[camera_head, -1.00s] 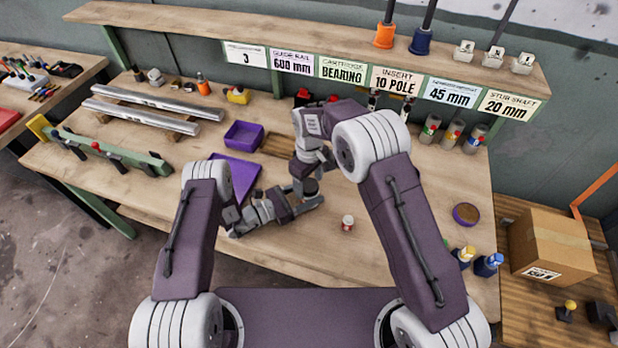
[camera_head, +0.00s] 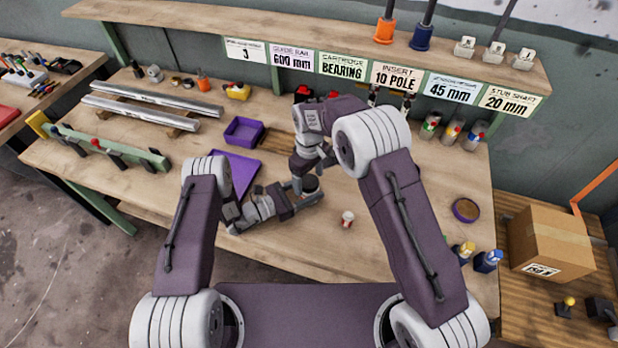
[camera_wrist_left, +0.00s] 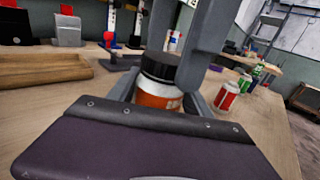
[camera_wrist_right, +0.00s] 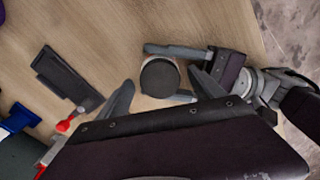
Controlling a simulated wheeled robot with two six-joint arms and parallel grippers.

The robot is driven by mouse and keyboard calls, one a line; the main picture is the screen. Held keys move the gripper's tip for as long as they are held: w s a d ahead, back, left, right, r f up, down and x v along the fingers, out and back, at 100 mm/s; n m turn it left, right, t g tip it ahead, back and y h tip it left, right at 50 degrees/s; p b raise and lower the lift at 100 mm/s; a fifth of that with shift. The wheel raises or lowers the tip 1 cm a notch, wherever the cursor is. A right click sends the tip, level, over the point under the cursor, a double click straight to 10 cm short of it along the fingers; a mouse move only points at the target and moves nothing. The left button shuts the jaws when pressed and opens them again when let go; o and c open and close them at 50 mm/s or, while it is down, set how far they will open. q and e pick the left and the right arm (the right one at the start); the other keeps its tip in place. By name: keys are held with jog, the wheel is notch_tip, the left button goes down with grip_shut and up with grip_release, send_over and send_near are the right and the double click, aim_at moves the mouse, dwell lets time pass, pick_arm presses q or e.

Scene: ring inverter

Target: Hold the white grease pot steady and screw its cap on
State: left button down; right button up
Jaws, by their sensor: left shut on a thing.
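The grease pot (camera_wrist_left: 158,98) stands upright on the bench in the left wrist view, white with a broad orange band. Its dark round cap (camera_wrist_left: 160,68) sits on top; how far it is threaded I cannot tell. My left gripper (camera_head: 310,198) comes in low from the left and is shut around the pot's body. My right gripper (camera_head: 312,172) points down over the pot. Its fingers are open on either side of the cap, with a small gap at each side.
A small red-and-white can (camera_head: 347,219) stands to the right of the pot. Purple trays (camera_head: 243,131) lie to the left, and a round purple-rimmed dish (camera_head: 466,210) is at the right. Bottles (camera_head: 452,132) stand at the back right. Bench around the can is clear.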

notch_tip(320, 180, up, 12)
dwell(0.4)
pick_arm(q)
jog(key=shift+c, duration=1.9)
grip_release()
jog(key=shift+a, duration=0.1)
jog(key=shift+s+a, duration=0.2)
jog(key=shift+a, duration=0.15)
jog(key=b+v, duration=0.1)
jog(key=v, duration=0.7)
pick_arm(e)
jog(key=shift+f, duration=0.7)
